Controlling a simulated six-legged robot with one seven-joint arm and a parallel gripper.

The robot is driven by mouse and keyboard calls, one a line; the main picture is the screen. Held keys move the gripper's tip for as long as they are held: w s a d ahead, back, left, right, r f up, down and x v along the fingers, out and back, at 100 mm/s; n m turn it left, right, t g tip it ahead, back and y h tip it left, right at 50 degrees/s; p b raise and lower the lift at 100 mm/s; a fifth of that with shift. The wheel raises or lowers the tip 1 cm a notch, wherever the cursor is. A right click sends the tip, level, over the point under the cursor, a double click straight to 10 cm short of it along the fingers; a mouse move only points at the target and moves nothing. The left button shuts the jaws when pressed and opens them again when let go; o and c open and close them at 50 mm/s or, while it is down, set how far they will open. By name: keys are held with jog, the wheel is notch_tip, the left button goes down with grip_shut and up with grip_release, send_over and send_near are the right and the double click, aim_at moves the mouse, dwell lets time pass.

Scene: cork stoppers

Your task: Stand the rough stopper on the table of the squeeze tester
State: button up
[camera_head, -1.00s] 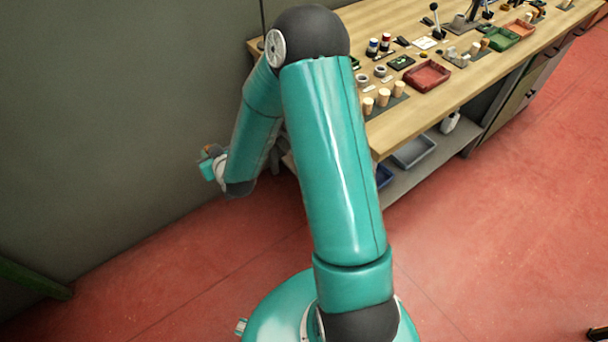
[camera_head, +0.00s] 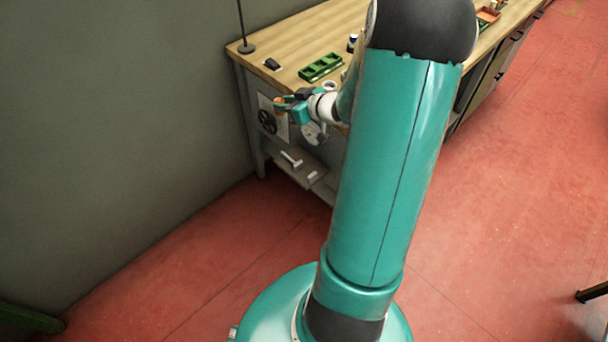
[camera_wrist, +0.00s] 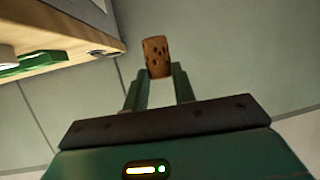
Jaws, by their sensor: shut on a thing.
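My gripper (camera_wrist: 158,80) is shut on a brown cork stopper (camera_wrist: 156,56) with dark pits in its side, seen in the wrist view. The stopper sits between the two fingertips and stands up past them. In the head view my gripper (camera_head: 287,104) is at the near left end of the bench, in front of its end panel, with a small orange-brown bit of the stopper (camera_head: 279,101) showing. The squeeze tester cannot be made out in the frames of now; my arm covers much of the bench top.
The wooden bench (camera_head: 290,35) runs to the back right. A green tray (camera_head: 321,67), a small black item (camera_head: 272,64) and a thin post on a dark base (camera_head: 246,47) stand at its left end. A grey wall is at left.

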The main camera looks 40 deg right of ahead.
send_over(313, 169)
jog(key=s+a, duration=0.3)
jog(key=f, duration=2.8)
jog(key=shift+w+a, duration=0.2)
jog(key=shift+w, duration=0.15)
jog(key=shift+f, duration=0.1)
jog(key=o, duration=1)
jog(key=shift+s+d+r, duration=0.1)
jog(key=shift+s+r, duration=0.15)
jog(key=shift+s, duration=0.05)
jog(key=v, duration=1.1)
jog(key=shift+s, duration=0.2)
